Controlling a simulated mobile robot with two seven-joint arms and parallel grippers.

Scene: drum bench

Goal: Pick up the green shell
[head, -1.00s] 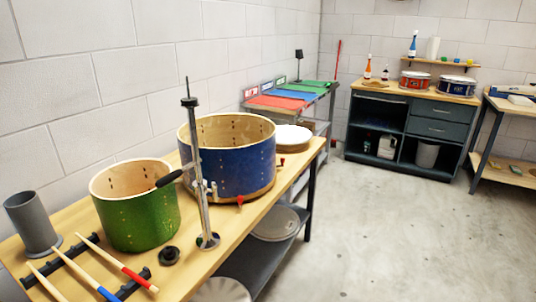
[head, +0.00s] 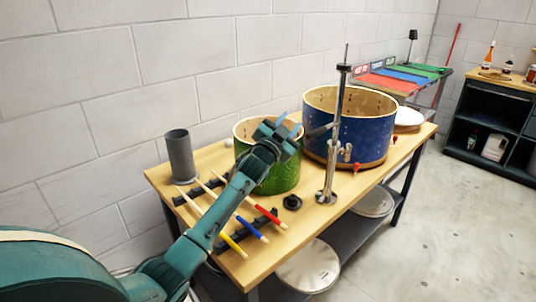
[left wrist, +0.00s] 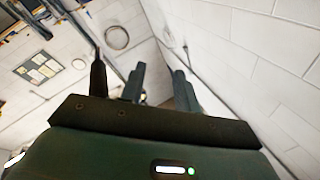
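The green shell (head: 278,179) is an open, upright cylinder with a pale wooden inside, standing on the wooden bench (head: 238,268). My left gripper (head: 287,123) is in front of its upper part in the head view and covers part of its rim and front. Whether the gripper touches the shell cannot be told. In the left wrist view the two fingers (left wrist: 158,84) stand apart with nothing between them; only walls and room fittings show beyond. My right gripper is not in view.
The blue shell (head: 375,140) and a metal stand (head: 328,180) are right of the green shell. A grey cylinder (head: 181,155), several sticks on black racks (head: 267,218) and a small black part (head: 292,202) are nearby. The wall is close behind.

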